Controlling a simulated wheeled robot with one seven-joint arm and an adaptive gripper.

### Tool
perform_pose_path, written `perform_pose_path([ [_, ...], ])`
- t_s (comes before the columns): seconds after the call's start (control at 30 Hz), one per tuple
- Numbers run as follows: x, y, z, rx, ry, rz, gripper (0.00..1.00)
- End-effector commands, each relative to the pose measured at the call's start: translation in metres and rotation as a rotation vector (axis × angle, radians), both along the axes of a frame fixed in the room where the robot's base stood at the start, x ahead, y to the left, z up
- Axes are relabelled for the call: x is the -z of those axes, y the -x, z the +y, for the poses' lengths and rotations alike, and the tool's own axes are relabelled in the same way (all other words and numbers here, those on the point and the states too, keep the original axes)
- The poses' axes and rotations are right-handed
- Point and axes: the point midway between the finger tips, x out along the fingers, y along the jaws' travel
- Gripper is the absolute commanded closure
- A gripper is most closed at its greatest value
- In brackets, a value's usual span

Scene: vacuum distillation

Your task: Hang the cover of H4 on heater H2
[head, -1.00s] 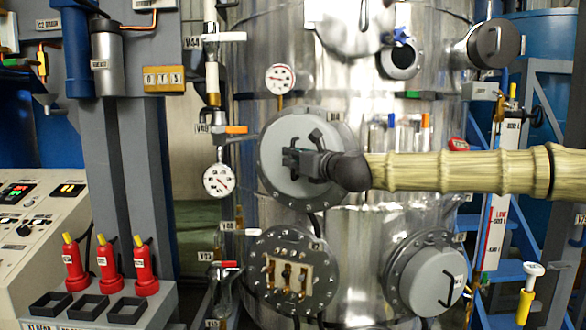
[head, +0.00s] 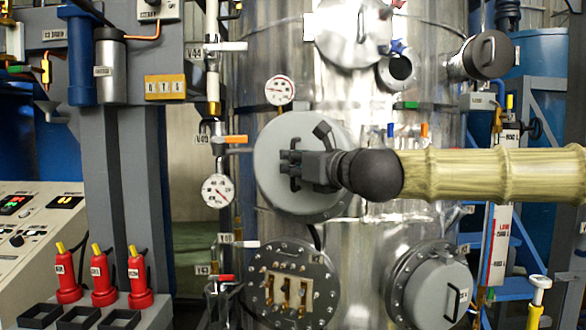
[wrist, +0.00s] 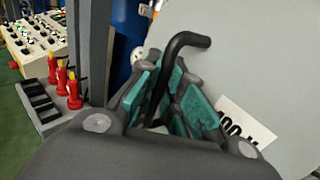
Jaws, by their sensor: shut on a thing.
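A round grey cover (head: 270,160) stands upright in front of the steel tank. My gripper (head: 290,170) is shut on its black handle, which shows between the teal finger pads (wrist: 166,80) in the wrist view. A white label (wrist: 240,125) on the cover is partly hidden by a finger. I cannot tell whether the cover touches what is behind it. Below it is an uncovered round heater flange (head: 292,287) with bolts and brass terminals. At lower right a heater wears a grey cover with a handle (head: 437,288). I cannot read which is H2 or H4.
Pressure gauges (head: 217,190) and valves line the tank's left side, close to the held cover. A console with red bottles (head: 102,280) stands at left.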

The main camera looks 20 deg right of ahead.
Motion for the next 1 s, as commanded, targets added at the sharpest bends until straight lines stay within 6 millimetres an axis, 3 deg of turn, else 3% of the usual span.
perform_pose_path([
  [0.2,0.000,0.013,0.004,0.001,0.001,-0.001,1.00],
  [0.37,0.015,0.008,0.006,0.012,0.000,0.002,1.00],
  [1.0,0.145,-0.044,0.027,0.087,0.001,0.003,1.00],
])
